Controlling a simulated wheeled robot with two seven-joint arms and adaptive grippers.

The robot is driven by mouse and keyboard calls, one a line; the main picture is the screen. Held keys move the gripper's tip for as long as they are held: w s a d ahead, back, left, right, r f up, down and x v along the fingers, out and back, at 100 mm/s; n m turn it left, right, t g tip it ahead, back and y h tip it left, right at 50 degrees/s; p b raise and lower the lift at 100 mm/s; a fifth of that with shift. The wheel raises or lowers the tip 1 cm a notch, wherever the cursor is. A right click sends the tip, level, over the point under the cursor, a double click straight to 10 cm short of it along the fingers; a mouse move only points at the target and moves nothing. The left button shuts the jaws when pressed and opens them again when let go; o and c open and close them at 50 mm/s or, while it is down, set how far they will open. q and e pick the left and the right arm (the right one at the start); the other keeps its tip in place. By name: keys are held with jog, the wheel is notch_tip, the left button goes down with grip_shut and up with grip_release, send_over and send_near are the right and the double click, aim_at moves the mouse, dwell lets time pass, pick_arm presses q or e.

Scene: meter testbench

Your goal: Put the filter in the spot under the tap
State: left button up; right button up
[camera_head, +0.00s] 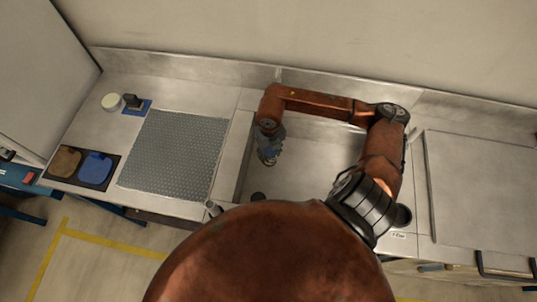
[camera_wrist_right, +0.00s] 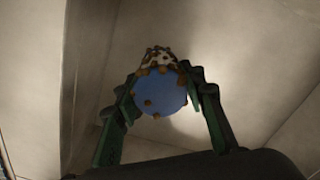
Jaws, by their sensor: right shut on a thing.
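My right gripper (camera_head: 269,148) hangs over the left part of the sink basin (camera_head: 325,150), pointing down. It is shut on the filter, a round blue piece with brown spots (camera_wrist_right: 160,92), seen between both fingers in the right wrist view. A white and brown speckled part shows just beyond the blue face. In the head view the filter is small and mostly hidden by the gripper. I cannot clearly make out the tap or the spot under it; my right arm covers part of the basin's back and right. My left gripper is out of view.
A grey textured mat (camera_head: 175,155) lies left of the sink. Further left are a white round container (camera_head: 111,102), a dark item on a blue square (camera_head: 134,102), and a tray with brown and blue pads (camera_head: 95,170). A flat panel (camera_head: 485,190) is at right.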

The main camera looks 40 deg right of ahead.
jog(key=w+f, duration=0.1)
jog(key=w+d+f, duration=0.1)
jog(key=shift+f, duration=0.35)
jog(key=shift+w+d+f, duration=0.1)
jog(key=shift+f, duration=0.8)
jog(key=shift+w+d+f, duration=0.1)
jog(key=shift+f, duration=0.75)
jog(key=shift+f, duration=0.1)
jog(key=o, duration=1.3)
notch_tip(320, 180, up, 12)
jog(key=shift+r, duration=0.1)
